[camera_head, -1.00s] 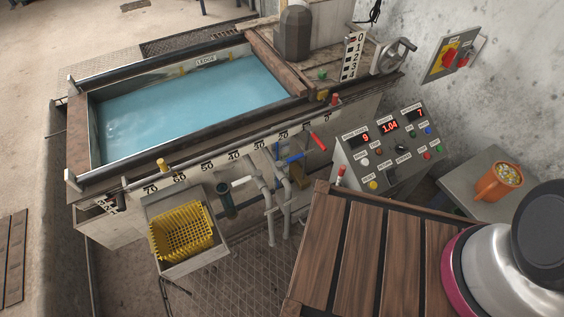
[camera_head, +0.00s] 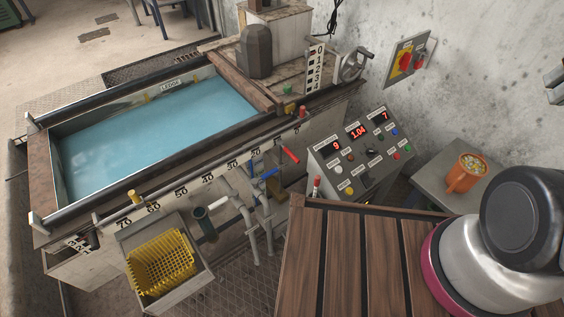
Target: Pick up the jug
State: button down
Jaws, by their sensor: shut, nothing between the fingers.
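The orange jug (camera_head: 463,178), filled to the top with pale yellowish pieces, stands upright on a small grey table (camera_head: 431,172) at the right, near the wall. My gripper is not in view. Part of my own arm, black, silver and magenta, fills the lower right, in front of the table and apart from the jug in the picture.
A control panel (camera_head: 362,150) with red digits stands left of the jug. A slatted wooden top (camera_head: 345,260) lies in front. A water tank (camera_head: 150,130) and a yellow basket (camera_head: 160,263) are at the left. A grey fixture or part (camera_head: 555,82) shows at the right edge; I cannot tell what it is.

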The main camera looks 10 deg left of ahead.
aim_at(470, 168)
jog(key=z, duration=0.9)
jog(key=u, duration=2.25)
jog(key=z, duration=2.25)
